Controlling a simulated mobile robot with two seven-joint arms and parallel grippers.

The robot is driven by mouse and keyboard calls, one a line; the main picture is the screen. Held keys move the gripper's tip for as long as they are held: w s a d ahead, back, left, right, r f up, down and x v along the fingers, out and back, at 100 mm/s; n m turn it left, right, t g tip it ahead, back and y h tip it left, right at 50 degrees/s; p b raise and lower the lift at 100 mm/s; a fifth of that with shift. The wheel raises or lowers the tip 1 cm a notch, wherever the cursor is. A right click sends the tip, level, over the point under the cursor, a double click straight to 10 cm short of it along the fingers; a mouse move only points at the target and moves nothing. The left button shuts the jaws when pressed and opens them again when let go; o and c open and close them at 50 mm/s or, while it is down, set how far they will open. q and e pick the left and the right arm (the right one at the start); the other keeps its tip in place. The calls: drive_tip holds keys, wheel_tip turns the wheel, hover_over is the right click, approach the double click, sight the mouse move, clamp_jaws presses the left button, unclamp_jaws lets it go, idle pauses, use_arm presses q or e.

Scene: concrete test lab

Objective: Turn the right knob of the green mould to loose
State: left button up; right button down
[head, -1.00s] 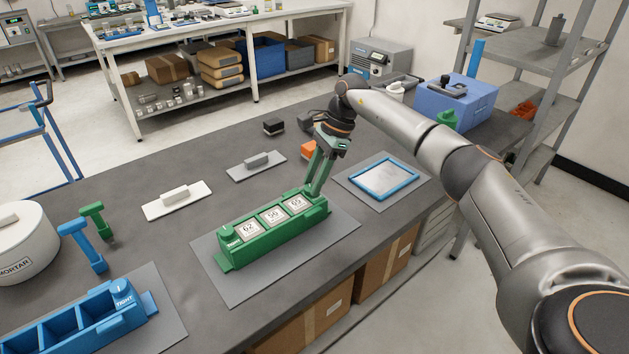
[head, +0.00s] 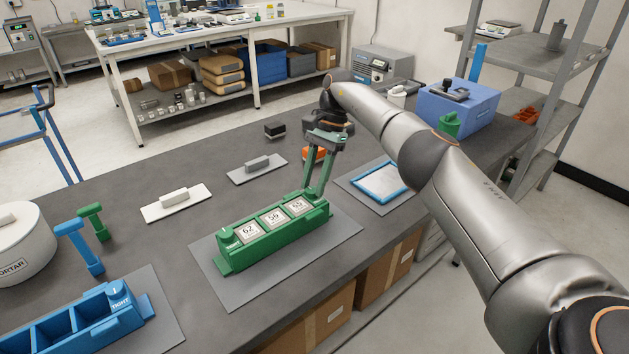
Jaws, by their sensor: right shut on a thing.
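The green mould (head: 268,247) lies on a grey mat (head: 335,252) on the dark table. Its compartments hold three pale cubes with printed numbers. Its left knob (head: 227,235) has a label beside it that seems to read TIGHT. My right gripper (head: 317,196) reaches down to the mould's right end, with its two fingers shut on the right knob. The fingers cover most of that knob, and I cannot read its setting. My left gripper is not in view.
A blue mould (head: 85,325) marked TIGHT lies at the front left, near green (head: 94,222) and blue (head: 80,246) T-shaped tools. Two trowels (head: 173,203) lie behind the green mould. A blue-framed panel (head: 380,183) lies to its right, below my right arm.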

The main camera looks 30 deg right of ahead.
drive_tip(key=shift+d, duration=0.1)
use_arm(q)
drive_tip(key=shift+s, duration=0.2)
use_arm(e)
drive_tip(key=c, duration=0.5)
unclamp_jaws()
drive_tip(key=shift+r, duration=0.15)
